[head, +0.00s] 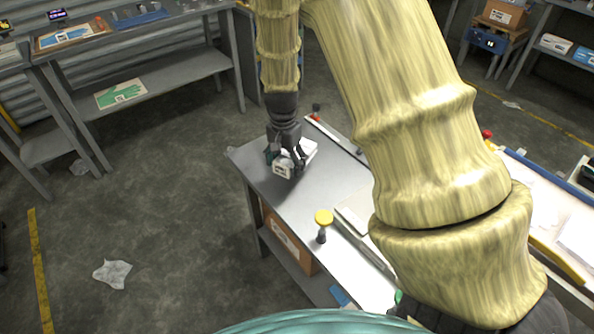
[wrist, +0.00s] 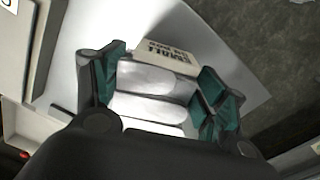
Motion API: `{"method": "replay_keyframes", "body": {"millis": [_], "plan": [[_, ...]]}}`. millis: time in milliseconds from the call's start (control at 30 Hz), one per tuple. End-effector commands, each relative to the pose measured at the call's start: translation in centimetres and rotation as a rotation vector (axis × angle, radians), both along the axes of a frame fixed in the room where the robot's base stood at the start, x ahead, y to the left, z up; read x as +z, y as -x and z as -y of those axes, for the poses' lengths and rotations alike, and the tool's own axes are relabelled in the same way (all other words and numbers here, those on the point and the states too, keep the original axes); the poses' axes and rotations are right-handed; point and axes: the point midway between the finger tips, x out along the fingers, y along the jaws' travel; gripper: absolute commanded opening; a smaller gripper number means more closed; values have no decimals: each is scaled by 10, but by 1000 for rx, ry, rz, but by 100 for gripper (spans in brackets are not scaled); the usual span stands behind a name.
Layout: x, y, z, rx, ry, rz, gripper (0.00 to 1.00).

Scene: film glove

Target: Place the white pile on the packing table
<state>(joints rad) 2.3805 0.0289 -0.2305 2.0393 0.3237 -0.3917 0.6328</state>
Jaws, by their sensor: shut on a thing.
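The white pile (wrist: 152,80) lies between the teal-padded fingers of my gripper (wrist: 165,95) in the wrist view. It looks like several stacked white layers with a printed label block at its far end. In the head view my gripper (head: 287,158) points down at the far left end of the grey packing table (head: 270,190), and the white pile (head: 283,169) shows under and beside its fingers. The gripper is shut on the pile. The pile is at or just above the tabletop; I cannot tell whether it touches.
A yellow-topped object (head: 323,218) stands on the table's near part, beside a long flat bar (head: 365,250). A cardboard box (head: 290,243) sits on the shelf below. A grey bench (head: 150,75) stands at the back left. A crumpled white sheet (head: 112,273) lies on the floor.

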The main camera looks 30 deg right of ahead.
Motion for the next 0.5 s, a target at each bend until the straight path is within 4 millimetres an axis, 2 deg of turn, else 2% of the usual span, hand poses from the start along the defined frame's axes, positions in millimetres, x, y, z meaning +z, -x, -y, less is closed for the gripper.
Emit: {"method": "replay_keyframes", "body": {"millis": [33, 100, 200, 333, 500], "plan": [[0, -2, 14, -96, 3, 0, 42], [6, -2, 28, -208, 3, -2, 42], [11, -3, 41, -313, 3, -6, 42], [8, -2, 47, -366, 2, -10, 42], [-16, -2, 46, -369, 1, -12, 42]]}}
